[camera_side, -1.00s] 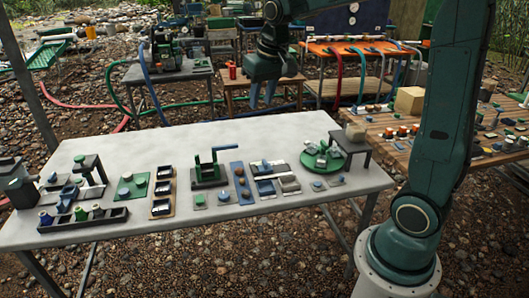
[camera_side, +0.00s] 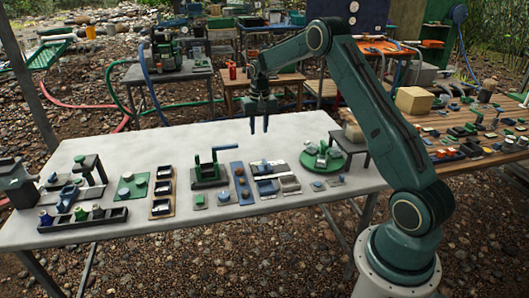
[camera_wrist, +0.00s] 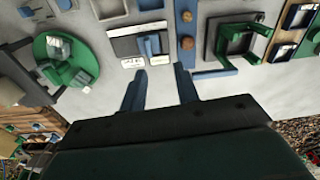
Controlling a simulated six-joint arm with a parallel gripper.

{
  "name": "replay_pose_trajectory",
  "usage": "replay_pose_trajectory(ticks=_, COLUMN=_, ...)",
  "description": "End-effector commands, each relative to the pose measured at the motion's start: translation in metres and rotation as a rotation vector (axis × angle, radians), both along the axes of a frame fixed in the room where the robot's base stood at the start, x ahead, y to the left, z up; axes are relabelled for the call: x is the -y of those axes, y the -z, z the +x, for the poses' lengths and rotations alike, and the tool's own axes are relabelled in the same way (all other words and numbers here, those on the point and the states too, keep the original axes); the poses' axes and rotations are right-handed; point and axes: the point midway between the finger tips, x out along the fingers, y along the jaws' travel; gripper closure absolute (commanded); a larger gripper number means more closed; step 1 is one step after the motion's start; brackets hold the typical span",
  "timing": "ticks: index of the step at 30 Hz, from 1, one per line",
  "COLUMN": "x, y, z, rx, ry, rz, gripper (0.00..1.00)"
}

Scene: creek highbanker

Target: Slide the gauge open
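A flat light-and-dark piece with a blue block on it (camera_side: 264,169) lies on the pale table, between a blue board and a green round stand. I take it for the gauge, but cannot be sure. My gripper (camera_side: 259,127) hangs above the table, behind the row of parts, fingers pointing down. In the wrist view its two blue fingers (camera_wrist: 160,78) are apart with nothing between them. It touches nothing.
The blue board with brown knobs (camera_side: 239,183) and a green frame with a blue handle (camera_side: 210,177) stand to the left. The green round stand (camera_side: 322,161) and a small raised table (camera_side: 366,146) are to the right. The table's back strip (camera_side: 180,134) is clear.

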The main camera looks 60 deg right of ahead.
Motion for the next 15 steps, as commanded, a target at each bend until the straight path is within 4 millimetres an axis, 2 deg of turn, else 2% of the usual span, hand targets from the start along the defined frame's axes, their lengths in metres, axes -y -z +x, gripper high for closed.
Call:
replay_pose_trajectory(ticks=1, x=0.01, y=0.016, z=0.001, rx=-0.011, ry=0.018, rz=0.007, gripper=0.69)
replay_pose_trajectory(ticks=6, x=0.03, y=0.052, z=0.001, rx=-0.035, ry=0.062, rz=0.02, gripper=0.69)
replay_pose_trajectory(ticks=9, x=0.037, y=0.064, z=0.001, rx=-0.042, ry=0.077, rz=0.025, gripper=0.69)
replay_pose_trajectory(ticks=15, x=0.041, y=0.071, z=0.001, rx=-0.046, ry=0.085, rz=0.028, gripper=0.69)
